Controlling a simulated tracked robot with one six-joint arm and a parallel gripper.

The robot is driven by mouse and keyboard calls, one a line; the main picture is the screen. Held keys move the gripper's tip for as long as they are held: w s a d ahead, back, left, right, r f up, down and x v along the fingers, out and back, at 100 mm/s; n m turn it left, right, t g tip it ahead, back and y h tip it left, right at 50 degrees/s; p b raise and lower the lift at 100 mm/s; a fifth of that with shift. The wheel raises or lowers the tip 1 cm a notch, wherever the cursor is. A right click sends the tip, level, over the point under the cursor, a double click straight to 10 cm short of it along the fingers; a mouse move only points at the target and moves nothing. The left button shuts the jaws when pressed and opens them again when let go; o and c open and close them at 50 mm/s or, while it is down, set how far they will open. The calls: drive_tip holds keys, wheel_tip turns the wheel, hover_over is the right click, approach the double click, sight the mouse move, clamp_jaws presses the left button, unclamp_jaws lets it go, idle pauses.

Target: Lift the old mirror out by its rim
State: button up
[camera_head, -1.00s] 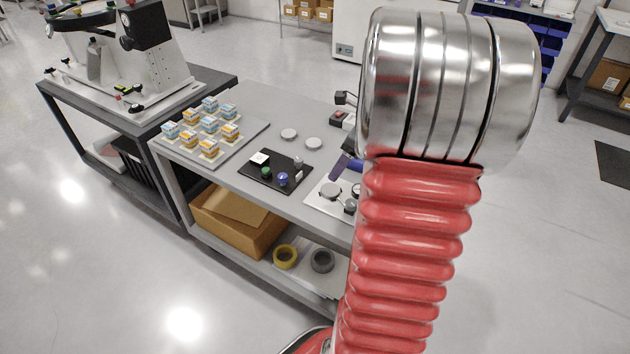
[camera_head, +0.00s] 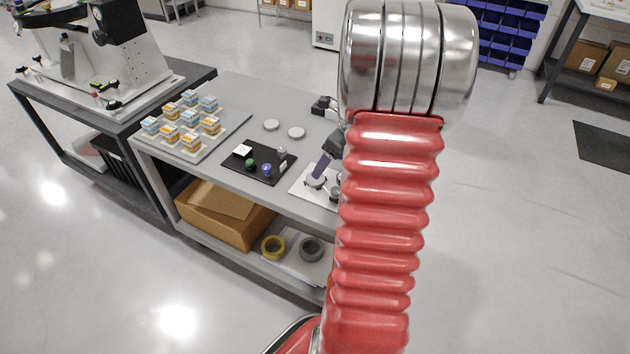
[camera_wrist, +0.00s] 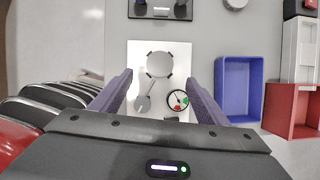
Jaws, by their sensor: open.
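The old mirror appears to be the round grey disc (camera_wrist: 159,64) on a white fixture plate (camera_wrist: 135,55) in the wrist view, with small dark clips around its rim. In the head view the disc (camera_head: 316,181) is partly hidden behind my arm. My gripper (camera_wrist: 159,77) is open and empty, its two purple fingers either side of the disc in the picture; it appears above the plate, apart from the disc. One purple finger shows in the head view (camera_head: 323,165). A lever with a round grey end (camera_wrist: 143,102) and a dial gauge (camera_wrist: 178,99) are on the plate's near part.
A blue bin (camera_wrist: 239,115) and a red bin (camera_wrist: 288,123) stand right of the plate. Two pale discs (camera_head: 271,125) (camera_head: 297,132) lie on the grey table. A black tray (camera_head: 240,164) and a board of small boxes (camera_head: 230,122) are to the left.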

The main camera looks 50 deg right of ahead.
drive_tip(key=shift+x, duration=1.45)
drive_tip(key=shift+x, duration=2.6)
drive_tip(key=shift+c, duration=0.5)
drive_tip(key=c, duration=1.1)
